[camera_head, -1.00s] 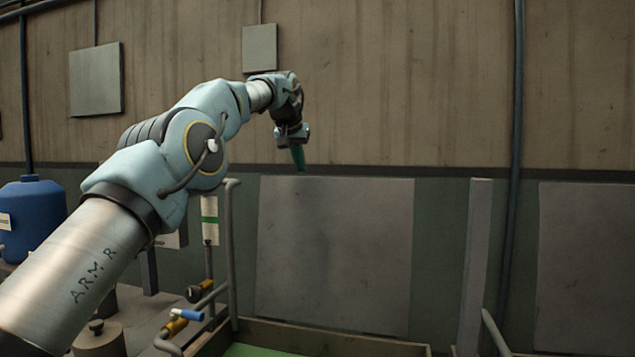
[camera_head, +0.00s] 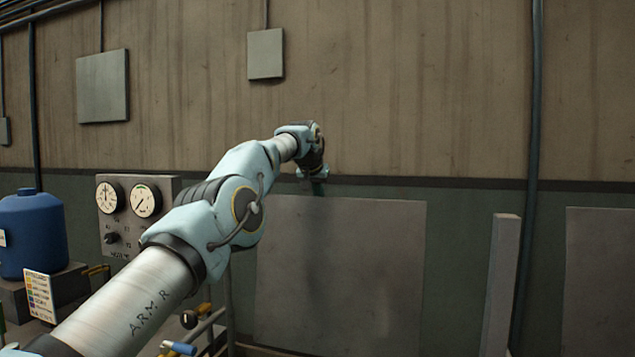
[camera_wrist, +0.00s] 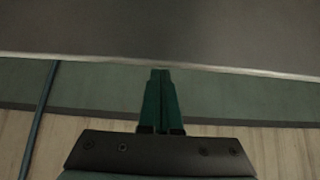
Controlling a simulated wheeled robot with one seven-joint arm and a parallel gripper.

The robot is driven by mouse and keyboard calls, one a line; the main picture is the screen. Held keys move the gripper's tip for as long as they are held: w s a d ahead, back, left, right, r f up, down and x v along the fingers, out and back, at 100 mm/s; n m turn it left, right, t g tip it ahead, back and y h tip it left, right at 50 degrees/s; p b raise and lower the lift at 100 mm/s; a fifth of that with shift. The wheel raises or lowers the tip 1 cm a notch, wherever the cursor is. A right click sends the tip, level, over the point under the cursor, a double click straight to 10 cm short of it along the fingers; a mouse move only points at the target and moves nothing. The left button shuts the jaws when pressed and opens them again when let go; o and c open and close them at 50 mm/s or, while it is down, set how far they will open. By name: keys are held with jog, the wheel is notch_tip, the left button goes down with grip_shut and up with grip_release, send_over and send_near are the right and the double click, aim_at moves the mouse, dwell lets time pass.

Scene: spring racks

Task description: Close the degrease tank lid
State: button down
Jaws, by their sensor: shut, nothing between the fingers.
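A large grey panel (camera_head: 340,285), which looks like the raised tank lid, stands upright in front of the green lower wall in the head view. The tank below it is out of view. My gripper (camera_head: 318,188) is at the panel's top edge, left of its middle. In the wrist view, the green fingers of my gripper (camera_wrist: 161,75) are shut with nothing between them. Their tips reach the edge of the grey panel (camera_wrist: 160,35); I cannot tell whether they touch it.
A second grey panel (camera_head: 600,285) stands at the right, past a grey post (camera_head: 502,285). A gauge box (camera_head: 128,215), a blue drum (camera_head: 32,235) and a colour-coded sign (camera_head: 40,296) are at the left. Pipe rails with a blue handle (camera_head: 178,348) are at lower left.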

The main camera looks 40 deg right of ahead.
aim_at(317, 204)
jog(key=shift+s+a+f+b, duration=0.4)
jog(key=shift+a+b, duration=0.25)
jog(key=shift+b, duration=0.6)
jog(key=shift+s+a+f+b, duration=0.4)
jog(key=shift+a+b, duration=0.2)
jog(key=shift+b, duration=0.6)
